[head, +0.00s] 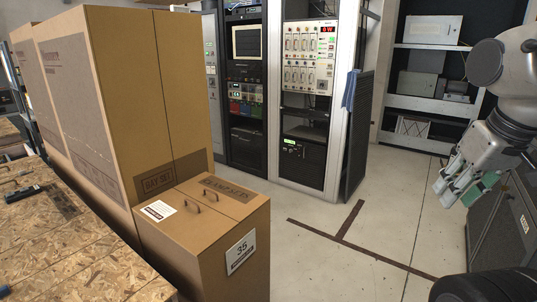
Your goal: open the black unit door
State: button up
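A dark grey-black unit (503,228) stands at the right edge, with a white label on its side. It is partly cut off by the frame and partly covered by my arm. I cannot make out its door or a handle. My gripper (456,193) points down and left beside the unit's upper left edge. Its fingers look spread, with nothing seen between them. I cannot tell whether it touches the unit. A black mesh panel (357,137) stands at the side of the middle rack, with a blue cloth on its edge.
Tall equipment racks (306,90) stand at the back centre. A grey shelf unit (428,103) stands at the back right. Large cardboard boxes (120,75) and a smaller box (215,240) fill the left, beside a chipboard surface (65,250). The floor between is clear, with dark strips.

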aim_at(312, 153)
jog(key=i+z, duration=0.2)
jog(key=i, duration=0.4)
jog(key=i+z, duration=0.2)
jog(key=i, duration=0.45)
jog(key=i+j+z, duration=0.1)
jog(key=i+z, duration=0.15)
jog(key=i, duration=0.35)
jog(key=i+u, duration=0.2)
jog(key=i, duration=0.5)
jog(key=i+u, duration=0.2)
jog(key=i, duration=0.5)
jog(key=i+l+u, duration=0.2)
jog(key=i, duration=0.5)
jog(key=i+j, duration=0.15)
jog(key=i, duration=0.35)
jog(key=i+j, duration=0.15)
jog(key=i, duration=0.3)
